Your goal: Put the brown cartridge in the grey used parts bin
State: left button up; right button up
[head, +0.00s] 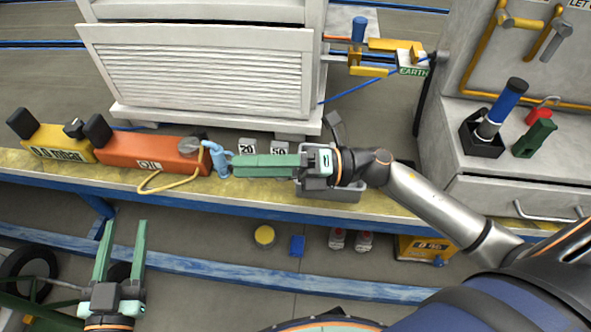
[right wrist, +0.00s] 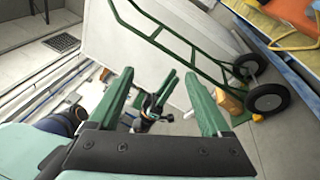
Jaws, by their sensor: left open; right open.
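A grey bin (head: 335,195) sits on the yellow bench, partly hidden behind my right gripper and wrist. I cannot make out a brown cartridge in either view. My right gripper (head: 236,165) is open above the bench, left of the bin, its fingertips close to a small light-blue object (head: 220,162); I cannot tell whether they touch. In the right wrist view its fingers (right wrist: 162,88) are spread with nothing held between them. My left gripper (head: 123,236) is open and empty, low at the left in front of the bench. It also shows in the right wrist view (right wrist: 152,110).
An orange OIL container (head: 150,153) and a yellow container (head: 60,146) stand left on the bench. Weights marked 20 (head: 246,147) and 50 (head: 279,149) stand behind my right gripper. A black holder (head: 480,142) with a blue-and-grey cylinder (head: 500,108) stands on the right cabinet.

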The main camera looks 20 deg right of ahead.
jog(key=d+f+m+t+h, duration=0.2)
jog(key=m+t+h, duration=0.3)
jog(key=m, duration=1.1)
jog(key=d+f+m+t+h, duration=0.3)
jog(key=m+t+h, duration=0.3)
jog(key=m, duration=1)
jog(key=shift+s+d+f+m+t+h, duration=0.25)
jog(key=shift+s+d+h, duration=0.2)
jog(key=shift+d+h, duration=0.5)
jog(key=shift+a, duration=0.25)
